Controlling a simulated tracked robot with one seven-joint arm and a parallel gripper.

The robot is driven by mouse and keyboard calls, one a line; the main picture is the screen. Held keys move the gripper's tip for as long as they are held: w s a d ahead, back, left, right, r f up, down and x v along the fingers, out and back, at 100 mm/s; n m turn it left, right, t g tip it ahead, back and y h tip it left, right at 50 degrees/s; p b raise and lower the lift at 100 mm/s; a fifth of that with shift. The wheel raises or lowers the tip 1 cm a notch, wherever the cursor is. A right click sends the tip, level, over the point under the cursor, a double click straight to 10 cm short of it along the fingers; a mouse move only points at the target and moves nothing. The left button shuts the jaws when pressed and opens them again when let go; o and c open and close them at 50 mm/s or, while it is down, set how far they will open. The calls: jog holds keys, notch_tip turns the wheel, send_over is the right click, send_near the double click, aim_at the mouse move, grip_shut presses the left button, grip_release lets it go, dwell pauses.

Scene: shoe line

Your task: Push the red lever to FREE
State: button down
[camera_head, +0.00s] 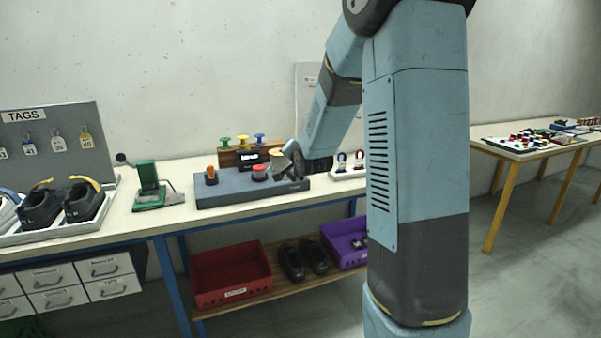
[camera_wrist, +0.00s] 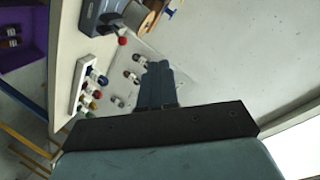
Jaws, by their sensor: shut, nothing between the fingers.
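A red-knobbed lever (camera_wrist: 122,41) sticks out from the end of a blue-grey console in the wrist view. Its knob is left of my gripper (camera_wrist: 158,66), with a gap between them in the picture. The fingers are together and hold nothing. In the head view the console (camera_head: 235,190) stands on the bench, and the end of my arm (camera_head: 293,160) is at its right end. The lever is not clearly seen there. I cannot read a FREE mark in either view.
The console also bears an orange knob (camera_head: 211,172) and a red-topped button (camera_head: 259,170). A green device (camera_head: 148,185) stands left of it. A white rack with small coloured items (camera_wrist: 92,88) lies near my gripper. Red (camera_head: 230,276) and purple bins sit below.

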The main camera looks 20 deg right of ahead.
jog(key=w+d+f+m+t, duration=0.35)
jog(key=w+f, duration=0.25)
jog(key=f, duration=0.2)
jog(key=d+f+m+t+h, duration=0.2)
jog(key=d+f+m+t, duration=0.2)
jog(key=f+m, duration=0.3)
notch_tip(320, 180, down, 5)
jog(key=shift+s+d+f+h, duration=0.1)
jog(key=shift+s+d+h, duration=0.2)
jog(key=shift+d, duration=0.15)
jog(key=x, duration=1.4)
jog(key=shift+w+f, duration=0.1)
